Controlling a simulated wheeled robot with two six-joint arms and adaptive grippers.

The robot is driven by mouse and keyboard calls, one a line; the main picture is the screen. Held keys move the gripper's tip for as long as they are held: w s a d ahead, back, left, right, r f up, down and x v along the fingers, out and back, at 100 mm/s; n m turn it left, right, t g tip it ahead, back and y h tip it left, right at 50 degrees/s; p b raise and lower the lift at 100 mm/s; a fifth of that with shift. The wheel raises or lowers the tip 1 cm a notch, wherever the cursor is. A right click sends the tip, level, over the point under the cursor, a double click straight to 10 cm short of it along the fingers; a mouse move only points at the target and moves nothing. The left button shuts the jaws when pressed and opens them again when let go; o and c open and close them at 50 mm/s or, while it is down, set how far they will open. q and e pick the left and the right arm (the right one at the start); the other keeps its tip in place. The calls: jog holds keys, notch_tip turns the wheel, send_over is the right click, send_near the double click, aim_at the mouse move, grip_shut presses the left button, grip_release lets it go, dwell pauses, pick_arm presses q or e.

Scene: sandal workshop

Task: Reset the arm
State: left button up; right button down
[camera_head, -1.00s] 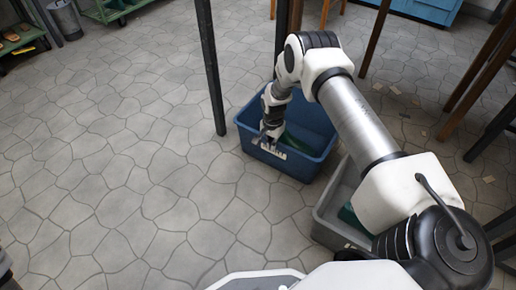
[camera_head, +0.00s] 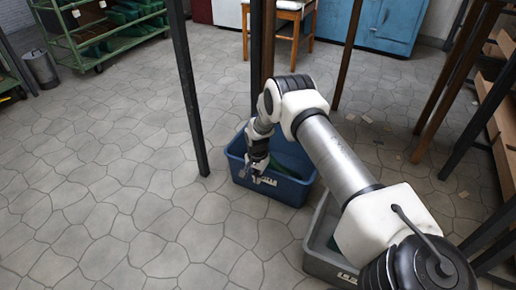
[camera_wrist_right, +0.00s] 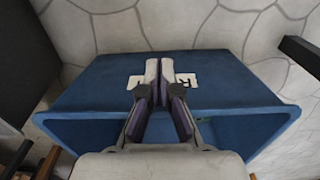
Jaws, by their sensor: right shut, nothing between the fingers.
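My right arm reaches in from the lower right of the head view. My right gripper (camera_head: 254,172) points down at the near left wall of the blue crate (camera_head: 290,193). In the right wrist view my right gripper (camera_wrist_right: 159,68) is shut and empty, its two fingertips together. Behind them is the blue crate's wall (camera_wrist_right: 215,95), with a white label (camera_wrist_right: 186,80) partly covered by the fingers. I cannot tell whether the fingertips touch the wall. My left gripper is in neither view.
A grey crate (camera_head: 318,262) with something green in it stands beside the blue one, partly behind my arm. A dark post (camera_head: 187,90) rises left of the blue crate. A green shelf cart (camera_head: 104,38) and wooden stool (camera_head: 278,12) stand behind. The floor at left is clear.

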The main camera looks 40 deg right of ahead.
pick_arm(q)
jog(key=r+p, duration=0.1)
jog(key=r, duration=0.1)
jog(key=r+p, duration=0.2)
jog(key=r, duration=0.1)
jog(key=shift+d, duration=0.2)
pick_arm(e)
notch_tip(320, 180, up, 8)
jog(key=shift+w+d, duration=0.15)
jog(key=shift+w, duration=0.05)
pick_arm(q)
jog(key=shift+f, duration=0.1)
pick_arm(e)
jog(key=shift+f, duration=0.1)
